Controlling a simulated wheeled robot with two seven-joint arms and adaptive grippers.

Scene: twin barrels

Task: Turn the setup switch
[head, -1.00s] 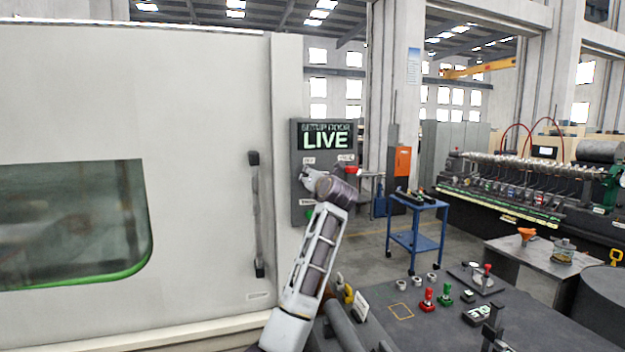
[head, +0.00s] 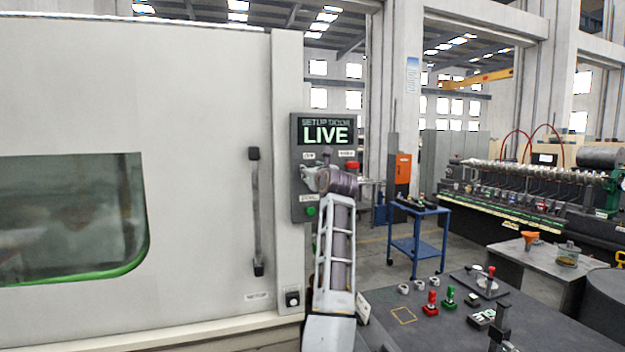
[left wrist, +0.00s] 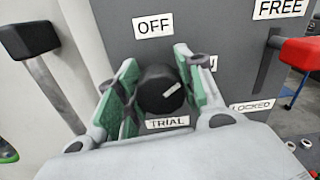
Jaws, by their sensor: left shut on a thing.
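My left gripper (head: 316,180) is at the dark control panel (head: 300,205) in the head view. In the left wrist view its green-padded fingers (left wrist: 153,95) are shut on a black rotary knob (left wrist: 158,90), one on each side. A slanted white mark shows on the knob's face. A label OFF (left wrist: 154,25) is above it and a label TRIAL (left wrist: 167,122) below; one at its right is mostly hidden by a finger. A small black switch (head: 292,299) is lower on the machine, by a label (head: 258,295) that seems to read SETUP. My right gripper is not in view.
The panel's display (head: 325,131) reads SETUP DOOR LIVE. A red-handled lever (left wrist: 300,52) is right of the knob, by labels FREE and LOCKED. A green button (head: 310,211) is low on the panel. The door handle (head: 257,212) is at left, a dark table (head: 450,325) at lower right.

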